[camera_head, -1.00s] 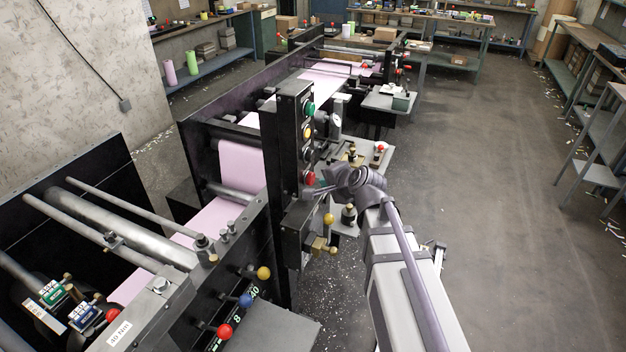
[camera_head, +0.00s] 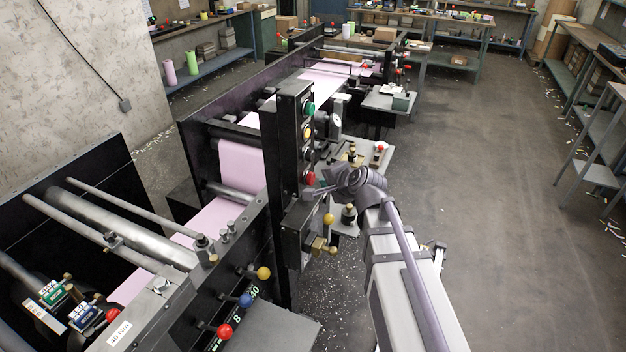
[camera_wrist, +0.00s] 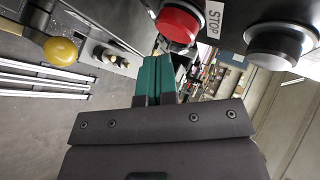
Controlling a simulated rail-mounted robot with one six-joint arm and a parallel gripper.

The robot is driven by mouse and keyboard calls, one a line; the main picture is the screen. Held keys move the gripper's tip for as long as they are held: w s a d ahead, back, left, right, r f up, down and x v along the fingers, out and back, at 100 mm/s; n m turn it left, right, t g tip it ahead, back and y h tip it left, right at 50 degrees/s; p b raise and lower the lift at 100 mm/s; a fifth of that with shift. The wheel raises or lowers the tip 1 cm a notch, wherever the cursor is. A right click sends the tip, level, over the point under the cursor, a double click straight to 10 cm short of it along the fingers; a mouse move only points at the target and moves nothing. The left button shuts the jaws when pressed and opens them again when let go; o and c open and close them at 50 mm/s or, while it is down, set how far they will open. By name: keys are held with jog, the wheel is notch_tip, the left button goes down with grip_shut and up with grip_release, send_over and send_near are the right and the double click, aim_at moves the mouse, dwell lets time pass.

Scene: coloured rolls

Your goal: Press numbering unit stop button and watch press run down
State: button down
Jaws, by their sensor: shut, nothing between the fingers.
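The red stop button (camera_head: 309,178) is the lowest button on the black upright control column of the press. In the wrist view the red button (camera_wrist: 178,24) is at the top centre, with a white "STOP" label (camera_wrist: 214,19) beside it. My gripper (camera_wrist: 158,60) is shut and empty, its teal fingers together and their tips close to the red button. I cannot tell whether they touch it. In the head view my gripper (camera_head: 313,191) is beside the column just below the red button. The pink web (camera_head: 241,165) runs through the press.
Above the red button are a black button (camera_head: 307,155), a yellow button (camera_head: 307,132) and a green button (camera_head: 309,108). A yellow-knobbed lever (camera_head: 328,220) juts out just below my gripper. The floor to the right (camera_head: 500,200) is open.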

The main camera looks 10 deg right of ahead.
jog(key=shift+w+a, duration=0.25)
jog(key=shift+a, duration=0.1)
jog(key=shift+w+a, duration=0.25)
jog(key=shift+a, duration=0.15)
dwell(0.9)
jog(key=shift+d, duration=0.1)
jog(key=shift+s+d, duration=0.5)
jog(key=shift+d, duration=0.15)
jog(key=s+d, duration=0.1)
jog(key=d, duration=0.1)
jog(key=s+d, duration=0.1)
jog(key=d, duration=0.1)
jog(key=shift+s+d, duration=0.1)
jog(key=shift+s, duration=0.25)
dwell(0.8)
